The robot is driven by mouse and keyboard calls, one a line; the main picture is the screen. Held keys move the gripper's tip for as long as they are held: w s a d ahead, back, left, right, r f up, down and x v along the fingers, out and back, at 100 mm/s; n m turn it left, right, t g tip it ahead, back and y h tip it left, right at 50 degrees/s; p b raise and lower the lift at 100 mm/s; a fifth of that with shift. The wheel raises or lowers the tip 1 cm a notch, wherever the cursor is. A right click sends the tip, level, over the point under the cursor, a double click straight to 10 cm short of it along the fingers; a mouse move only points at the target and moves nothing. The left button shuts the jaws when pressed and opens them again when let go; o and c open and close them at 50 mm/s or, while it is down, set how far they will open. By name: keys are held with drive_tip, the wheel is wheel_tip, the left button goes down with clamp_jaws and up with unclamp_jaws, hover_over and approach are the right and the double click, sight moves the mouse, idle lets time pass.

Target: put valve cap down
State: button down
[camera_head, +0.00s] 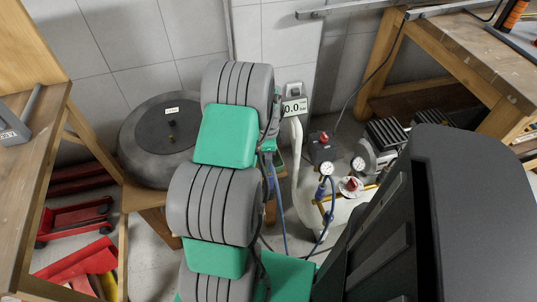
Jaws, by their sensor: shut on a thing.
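I cannot pick out the valve cap for certain. A small red and white round fitting (349,186) sits by the gauges right of centre, but I cannot tell whether it is the cap. My grey and green arm rises through the middle of the head view. My gripper is not visible; the arm's links hide the area behind them, and anything held there is hidden too.
A round grey drum (140,155) with a dark top stands left of my arm. Wooden benches (45,150) flank both sides. Red equipment (75,218) lies low at left.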

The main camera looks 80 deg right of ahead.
drive_tip(key=shift+f+b, duration=0.35)
drive_tip(key=shift+f, duration=0.25)
idle(0.3)
drive_tip(key=c, duration=1.3)
unclamp_jaws()
drive_tip(key=shift+o, duration=0.2)
